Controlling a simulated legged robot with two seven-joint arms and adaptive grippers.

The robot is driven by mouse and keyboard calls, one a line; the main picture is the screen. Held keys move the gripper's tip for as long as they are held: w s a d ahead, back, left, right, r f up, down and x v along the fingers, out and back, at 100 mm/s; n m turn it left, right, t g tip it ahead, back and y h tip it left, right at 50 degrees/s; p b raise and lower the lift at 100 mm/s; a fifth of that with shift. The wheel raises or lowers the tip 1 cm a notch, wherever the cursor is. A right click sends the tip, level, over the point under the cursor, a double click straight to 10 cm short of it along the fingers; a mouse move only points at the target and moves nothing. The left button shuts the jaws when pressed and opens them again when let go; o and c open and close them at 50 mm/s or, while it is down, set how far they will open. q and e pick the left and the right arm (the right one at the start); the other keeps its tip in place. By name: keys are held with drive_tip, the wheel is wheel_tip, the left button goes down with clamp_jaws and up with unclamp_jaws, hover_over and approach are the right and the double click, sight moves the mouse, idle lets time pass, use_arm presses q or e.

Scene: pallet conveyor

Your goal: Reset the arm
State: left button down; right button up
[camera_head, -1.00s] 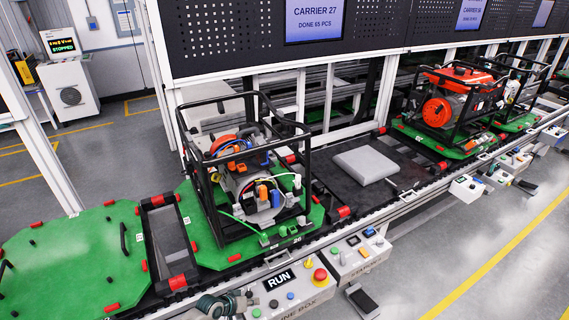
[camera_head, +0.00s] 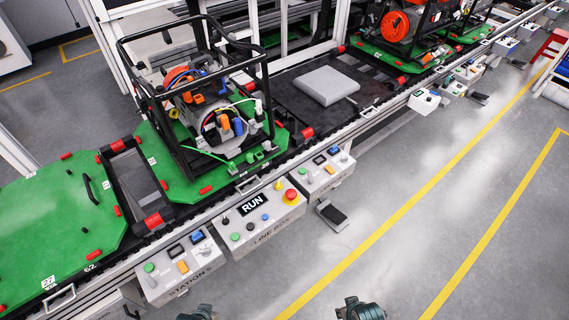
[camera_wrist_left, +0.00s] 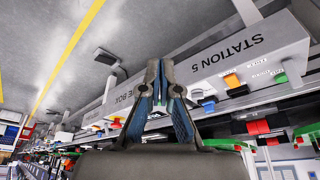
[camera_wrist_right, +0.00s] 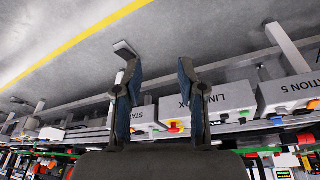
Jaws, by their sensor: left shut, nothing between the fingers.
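My left gripper (camera_wrist_left: 157,66) shows in the left wrist view with its fingertips together and nothing between them. My right gripper (camera_wrist_right: 158,68) shows in the right wrist view with its fingers apart and empty. In the head view, dark parts of my left arm (camera_head: 197,313) and right arm (camera_head: 360,309) just enter at the bottom edge, over the grey floor. Both stand in front of the conveyor, apart from the control boxes. Most of each arm is out of the head view.
The line box (camera_head: 258,222) with its red button, and the station 5 box (camera_head: 178,270), line the conveyor's front. A green pallet (camera_head: 160,172) carries a black-framed machine (camera_head: 203,110). A grey block (camera_head: 326,86) lies to its right. A pedal (camera_head: 332,215) is on otherwise open floor.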

use_arm(q)
drive_tip(key=s+a+f+g, duration=0.1)
drive_tip(key=s+f, duration=0.1)
drive_tip(key=f, duration=1.2)
drive_tip(key=s+f+g, duration=0.1)
drive_tip(key=s+f, duration=0.2)
drive_tip(key=f, duration=1.1)
use_arm(e)
drive_tip(key=s+f+g, duration=0.1)
drive_tip(key=s+f, duration=0.1)
drive_tip(key=f, duration=1.2)
drive_tip(key=s+f, duration=0.2)
drive_tip(key=f, duration=1.2)
use_arm(q)
drive_tip(key=s+a+f, duration=0.3)
drive_tip(key=s+f, duration=1)
drive_tip(key=s, duration=0.2)
drive_tip(key=shift+f+g+y, duration=0.2)
drive_tip(key=shift+g+y, duration=0.1)
use_arm(e)
drive_tip(key=s+d+f+g, duration=0.1)
drive_tip(key=s+d+f, duration=0.2)
drive_tip(key=s+f, duration=0.9)
drive_tip(key=s, duration=0.3)
drive_tip(key=shift+f, duration=0.4)
use_arm(q)
drive_tip(key=shift+s+d, duration=0.1)
use_arm(e)
drive_tip(key=shift+s, duration=0.1)
drive_tip(key=shift+n, duration=0.3)
